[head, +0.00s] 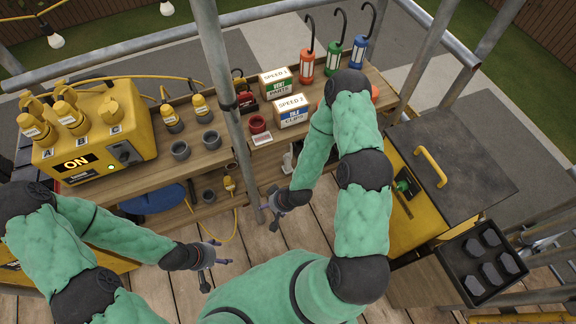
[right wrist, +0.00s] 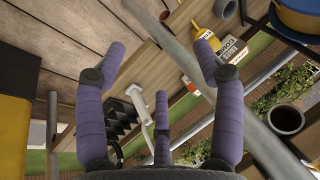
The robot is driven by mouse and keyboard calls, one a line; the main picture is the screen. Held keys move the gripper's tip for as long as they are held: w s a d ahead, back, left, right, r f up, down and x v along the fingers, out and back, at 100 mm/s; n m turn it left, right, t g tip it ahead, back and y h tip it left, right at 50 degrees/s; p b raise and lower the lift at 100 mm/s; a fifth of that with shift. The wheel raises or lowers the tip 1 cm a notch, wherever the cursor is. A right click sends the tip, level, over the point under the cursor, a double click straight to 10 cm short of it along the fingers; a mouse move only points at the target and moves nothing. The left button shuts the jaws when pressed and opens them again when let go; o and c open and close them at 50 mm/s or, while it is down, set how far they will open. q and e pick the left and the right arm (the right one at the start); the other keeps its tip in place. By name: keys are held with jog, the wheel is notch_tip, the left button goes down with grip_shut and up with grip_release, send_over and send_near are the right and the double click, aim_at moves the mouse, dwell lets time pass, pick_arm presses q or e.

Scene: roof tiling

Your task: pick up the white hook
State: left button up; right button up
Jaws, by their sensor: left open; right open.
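A white hook-like piece (right wrist: 140,105) shows in the right wrist view between my purple fingers, beyond them and apart from them. In the head view a small white piece (head: 287,162) at the bench's lower shelf, just left of my right forearm, looks like the same thing; part of it is hidden. My right gripper (head: 272,210) is open and empty, below and to the left of that piece; its spread fingers also show in the right wrist view (right wrist: 162,50). My left gripper (head: 217,265) is open and empty above the deck, further left and nearer.
The wooden bench (head: 240,128) carries a yellow power box (head: 95,135), cups, two labelled boxes and three hooked lanterns. A grey scaffold pole (head: 226,90) stands close to my right gripper. A black tray (head: 480,262) of dark blocks is at right.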

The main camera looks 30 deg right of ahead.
jog(key=w+d+f+t+h+b, duration=0.2)
jog(key=w+d+f+t+b, duration=0.4)
jog(key=w+d+f, duration=0.35)
jog(key=n+t+h+b, duration=0.1)
jog(key=t+h+b, duration=0.1)
jog(key=t+b, duration=0.1)
send_near(290, 161)
jog(key=shift+t, duration=0.3)
jog(key=b+x, duration=0.2)
jog(key=x, duration=0.3)
jog(key=b+x, duration=0.3)
jog(key=x, duration=0.2)
jog(key=shift+d+f, duration=0.1)
jog(key=shift+f, duration=0.15)
jog(key=shift+w+f, duration=0.15)
jog(key=shift+w, duration=0.25)
jog(key=c, duration=1.4)
